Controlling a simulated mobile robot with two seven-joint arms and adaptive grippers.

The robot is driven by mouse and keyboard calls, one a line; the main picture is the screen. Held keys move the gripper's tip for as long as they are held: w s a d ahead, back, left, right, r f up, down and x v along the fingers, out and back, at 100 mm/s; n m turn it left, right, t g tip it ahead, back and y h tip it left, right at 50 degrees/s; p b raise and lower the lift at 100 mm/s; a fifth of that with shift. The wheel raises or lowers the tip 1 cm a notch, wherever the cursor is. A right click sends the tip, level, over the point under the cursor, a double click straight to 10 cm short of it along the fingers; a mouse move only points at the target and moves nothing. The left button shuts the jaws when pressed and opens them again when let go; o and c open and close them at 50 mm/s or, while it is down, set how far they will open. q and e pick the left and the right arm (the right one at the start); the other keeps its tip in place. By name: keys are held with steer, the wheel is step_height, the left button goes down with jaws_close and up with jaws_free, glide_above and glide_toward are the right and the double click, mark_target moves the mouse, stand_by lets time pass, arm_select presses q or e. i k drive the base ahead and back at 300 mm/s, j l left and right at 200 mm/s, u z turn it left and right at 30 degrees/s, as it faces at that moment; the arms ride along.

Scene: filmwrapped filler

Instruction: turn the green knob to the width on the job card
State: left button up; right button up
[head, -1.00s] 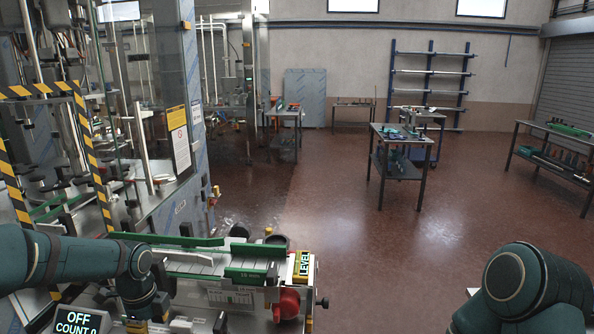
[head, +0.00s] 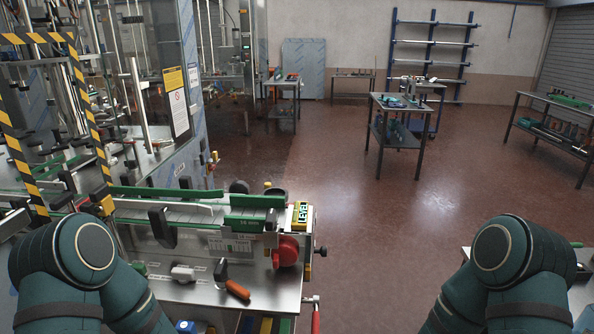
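A filler machine with a short conveyor (head: 180,213) stands at the left front, with green guide rails (head: 165,193) along it. I cannot make out a green knob for certain; a small green piece (head: 140,267) shows low by my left arm. A round red knob (head: 287,251) sits at the conveyor's right end. No card can be read as the job card. Both my forearms run down out of the picture, and neither gripper is in view.
A yellow block marked "LEVEL" (head: 302,214) sits above the red knob. An orange-handled tool (head: 237,290) and a white piece (head: 183,273) lie on the steel top (head: 205,292). A striped guard frame (head: 88,120) stands left. The floor (head: 380,240) ahead is mostly open.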

mark_target(141, 269)
steer(key=u, duration=1.15)
steer(key=z, duration=2.95)
steer(key=k+j+u, duration=0.1)
steer(key=k+j, duration=0.15)
steer(key=k+j+u, duration=0.1)
steer(key=k+j, duration=0.15)
steer(key=j, duration=0.2)
steer(key=k+j+u, duration=0.1)
steer(key=j, duration=0.3)
steer(key=k+j+u, duration=0.1)
steer(key=k+j, duration=0.25)
